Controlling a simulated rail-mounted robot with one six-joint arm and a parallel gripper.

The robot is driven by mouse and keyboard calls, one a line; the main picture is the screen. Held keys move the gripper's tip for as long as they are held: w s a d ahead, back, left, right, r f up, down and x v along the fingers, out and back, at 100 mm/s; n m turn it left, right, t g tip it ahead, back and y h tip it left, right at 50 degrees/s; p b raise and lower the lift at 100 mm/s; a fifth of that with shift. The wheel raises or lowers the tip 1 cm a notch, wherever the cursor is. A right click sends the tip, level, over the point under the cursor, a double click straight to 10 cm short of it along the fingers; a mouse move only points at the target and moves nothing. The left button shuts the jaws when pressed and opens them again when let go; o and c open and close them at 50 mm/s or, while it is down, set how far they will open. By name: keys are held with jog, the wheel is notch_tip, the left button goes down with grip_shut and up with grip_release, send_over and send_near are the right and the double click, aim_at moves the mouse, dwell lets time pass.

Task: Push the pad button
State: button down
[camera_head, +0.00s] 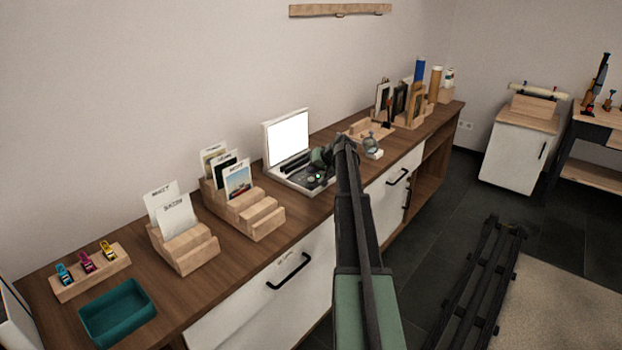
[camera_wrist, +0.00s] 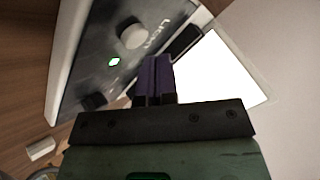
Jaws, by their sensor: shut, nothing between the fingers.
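An open case-like device with a dark panel (camera_head: 305,178) and a raised white screen (camera_head: 287,139) stands on the wooden counter. In the wrist view the panel (camera_wrist: 95,45) carries a white round knob (camera_wrist: 133,36), a small green-lit spot (camera_wrist: 115,61) and a dark block (camera_wrist: 94,101). I cannot tell for certain which of these is the pad button. My gripper (camera_wrist: 156,62) is shut and empty, its fingertips over the panel near the screen side. Whether they touch the panel is unclear. In the head view my arm hides part of the device's right side.
Wooden card holders (camera_head: 245,210) stand left of the device, with a teal tray (camera_head: 118,312) farther left. A small round-topped object (camera_head: 372,146) and a wooden holder (camera_head: 362,131) stand to the right. The counter's front strip is mostly clear.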

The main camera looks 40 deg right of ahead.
aim_at(312, 178)
notch_tip(312, 178, up, 6)
jog(key=p, duration=0.5)
jog(key=shift+p, duration=0.4)
